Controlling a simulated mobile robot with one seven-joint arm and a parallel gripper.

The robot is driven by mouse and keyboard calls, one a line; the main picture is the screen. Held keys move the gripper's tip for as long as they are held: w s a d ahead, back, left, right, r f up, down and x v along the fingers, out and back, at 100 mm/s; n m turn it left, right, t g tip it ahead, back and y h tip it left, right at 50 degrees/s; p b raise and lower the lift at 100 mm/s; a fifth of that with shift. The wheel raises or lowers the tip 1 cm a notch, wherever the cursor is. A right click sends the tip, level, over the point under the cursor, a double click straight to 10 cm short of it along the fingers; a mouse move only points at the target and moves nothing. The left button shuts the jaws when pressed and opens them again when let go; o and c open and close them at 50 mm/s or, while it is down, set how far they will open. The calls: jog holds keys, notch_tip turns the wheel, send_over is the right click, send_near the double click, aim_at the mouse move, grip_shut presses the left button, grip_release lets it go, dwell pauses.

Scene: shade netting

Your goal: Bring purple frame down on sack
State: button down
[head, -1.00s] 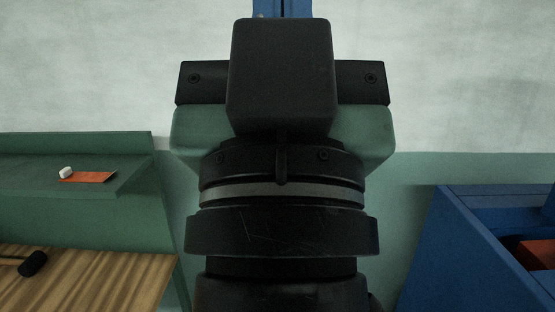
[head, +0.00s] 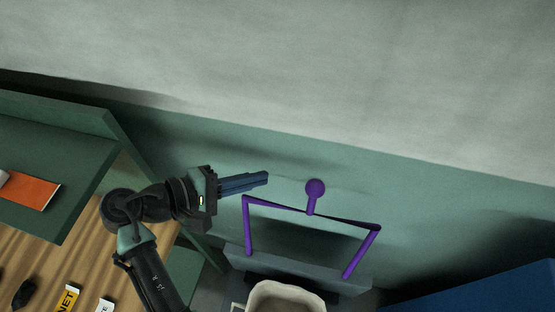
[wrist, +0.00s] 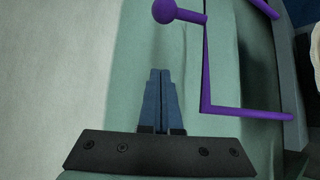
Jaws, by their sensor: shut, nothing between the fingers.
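The purple frame (head: 312,213) stands raised in the head view, with two legs, a crossbar and a round knob on a short stem at the top. In the wrist view the purple frame (wrist: 205,75) shows its knob, bar and a leg. The pale sack (head: 288,297) is below the frame at the bottom edge, partly cut off; a bit of it shows at the right edge of the wrist view. My gripper (head: 266,178) is shut and empty, just left of the frame's upper left corner and apart from it. Its blue fingers (wrist: 158,75) lie together, short of the knob.
A green shelf with an orange card (head: 30,190) is at the left. A wooden worktop (head: 60,262) below it holds a yellow label (head: 68,298) and a black object (head: 23,294). A blue bin (head: 490,288) is at lower right. The wall above is clear.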

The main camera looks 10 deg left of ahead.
jog(key=w+d+f+p, duration=0.1)
jog(key=d+p, duration=0.3)
jog(key=d, duration=0.4)
jog(key=shift+w+f+p, duration=0.2)
jog(key=shift+w+p, duration=0.15)
jog(key=shift+w, duration=0.25)
jog(key=shift+s, duration=0.1)
